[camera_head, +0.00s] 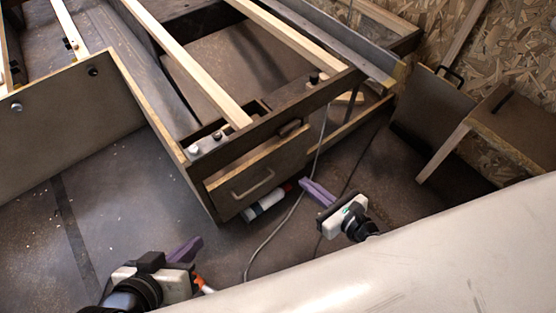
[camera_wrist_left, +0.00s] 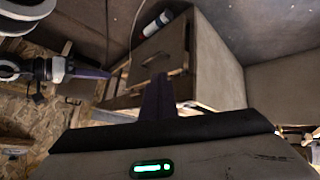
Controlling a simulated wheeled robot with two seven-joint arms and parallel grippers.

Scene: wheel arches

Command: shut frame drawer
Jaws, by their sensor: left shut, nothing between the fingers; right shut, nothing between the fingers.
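The frame drawer (camera_head: 240,190) is a brown front with a light top edge and a pale bar handle (camera_head: 258,185). It sits low in the dark wooden frame (camera_head: 275,112) and appears to stand slightly out of it. The drawer front (camera_wrist_left: 160,46) also shows in the left wrist view, beyond the fingers. My left gripper (camera_head: 186,249) is shut and empty, below and left of the drawer, apart from it. Its purple fingers (camera_wrist_left: 158,98) show in the wrist view. My right gripper (camera_head: 318,192) is shut and empty, right of the drawer and apart from it.
A white cylinder (camera_head: 267,204) lies on the floor below the drawer. A grey cable (camera_head: 290,213) hangs past the frame's corner onto the floor. A pale curved body (camera_head: 400,265) fills the lower right. Wooden boxes (camera_head: 505,128) stand at the right. Floor left of the drawer is clear.

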